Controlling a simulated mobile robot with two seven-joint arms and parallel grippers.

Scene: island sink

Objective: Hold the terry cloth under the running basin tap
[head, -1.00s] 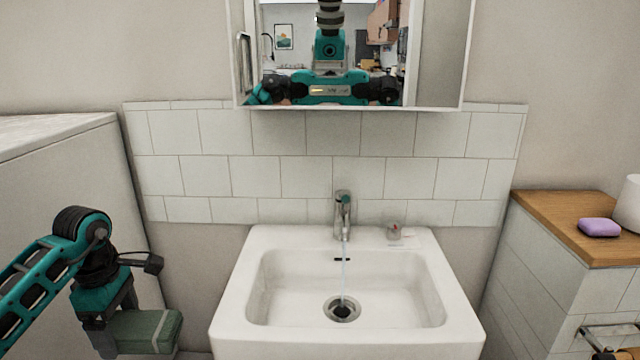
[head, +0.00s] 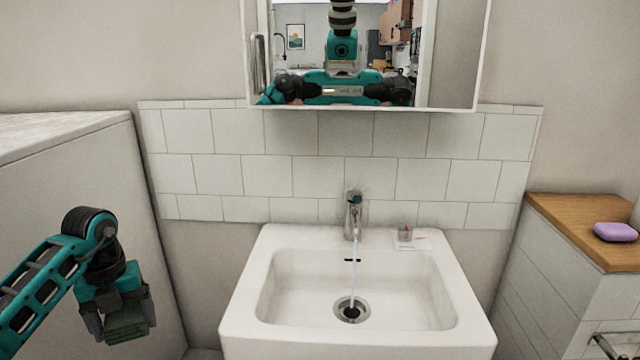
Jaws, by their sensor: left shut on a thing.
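The basin tap (head: 353,214) stands at the back of the white basin (head: 240,308). A thin stream of water (head: 355,270) falls from it to the drain. My left gripper (head: 122,318) is at the lower left, outside the basin and left of its rim. It is shut on the folded green terry cloth (head: 127,330), which hangs below the fingers, apart from the water. My right gripper is not in view.
A small clear cup (head: 405,234) stands on the basin's back ledge, right of the tap. A mirror cabinet (head: 458,60) hangs above. A wooden-topped counter (head: 570,225) with purple soap (head: 615,232) is at right. A pale tall unit (head: 75,200) stands at left.

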